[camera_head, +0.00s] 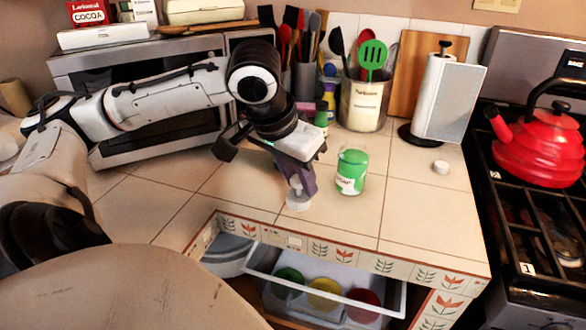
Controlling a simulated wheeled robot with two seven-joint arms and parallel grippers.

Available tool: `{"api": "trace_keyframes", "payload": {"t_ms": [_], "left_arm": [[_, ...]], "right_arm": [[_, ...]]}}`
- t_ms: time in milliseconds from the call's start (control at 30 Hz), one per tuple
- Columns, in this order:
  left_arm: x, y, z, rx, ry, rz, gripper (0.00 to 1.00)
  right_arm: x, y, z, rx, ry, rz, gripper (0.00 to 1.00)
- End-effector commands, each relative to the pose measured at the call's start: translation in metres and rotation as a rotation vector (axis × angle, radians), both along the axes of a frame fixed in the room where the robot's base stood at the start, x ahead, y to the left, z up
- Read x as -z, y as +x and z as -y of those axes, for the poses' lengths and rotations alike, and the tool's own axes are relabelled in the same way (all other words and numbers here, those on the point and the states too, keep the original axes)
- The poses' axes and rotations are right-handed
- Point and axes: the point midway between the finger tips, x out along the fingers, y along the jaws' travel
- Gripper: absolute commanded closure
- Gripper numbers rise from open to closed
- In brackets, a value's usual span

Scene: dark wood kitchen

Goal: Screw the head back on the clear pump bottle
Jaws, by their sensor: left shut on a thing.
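My left gripper (300,184) comes down from above over the tiled counter. It is shut on a small whitish piece (298,204) with a round, flared lower end; it looks like the pump head, but the fingers hide most of it. A clear container (351,171) with a green and white label stands upright on the counter, just right of the gripper and apart from it. It looks like the clear pump bottle, with no pump visible on top. My right gripper is not in view.
A small white round piece (441,167) lies on the counter at right. Behind stand a utensil crock (364,108), a paper towel holder (448,100) and a toaster oven (160,125). A red kettle (540,148) sits on the stove. An open drawer (385,302) holds coloured bowls below the counter edge.

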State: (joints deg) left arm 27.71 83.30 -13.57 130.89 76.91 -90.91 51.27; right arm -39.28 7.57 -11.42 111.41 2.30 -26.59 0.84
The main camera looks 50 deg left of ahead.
Motion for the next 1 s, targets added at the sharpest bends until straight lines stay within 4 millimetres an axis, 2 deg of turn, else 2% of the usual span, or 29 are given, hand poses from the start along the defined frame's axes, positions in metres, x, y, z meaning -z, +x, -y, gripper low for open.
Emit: {"api": "trace_keyframes", "payload": {"t_ms": [233, 400, 500, 700, 967, 1000], "left_arm": [[0.005, 0.005, 0.072, 0.251, -0.005, 0.009, 0.97], [-0.003, 0.006, 0.128, 0.471, -0.001, 0.008, 0.97], [-0.009, 0.005, 0.151, 0.572, 0.000, 0.006, 0.97], [-0.015, 0.003, 0.172, 0.670, 0.001, 0.001, 0.97], [-0.015, 0.003, 0.173, 0.674, 0.000, -0.001, 0.97], [-0.015, 0.003, 0.173, 0.673, 0.000, -0.001, 0.97]], "right_arm": [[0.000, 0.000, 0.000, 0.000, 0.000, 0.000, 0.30], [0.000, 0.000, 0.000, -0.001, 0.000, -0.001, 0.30], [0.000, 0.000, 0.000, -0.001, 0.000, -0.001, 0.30], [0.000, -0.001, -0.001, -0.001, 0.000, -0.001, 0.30], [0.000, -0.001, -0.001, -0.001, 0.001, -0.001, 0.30], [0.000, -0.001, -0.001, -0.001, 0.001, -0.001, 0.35]]}}
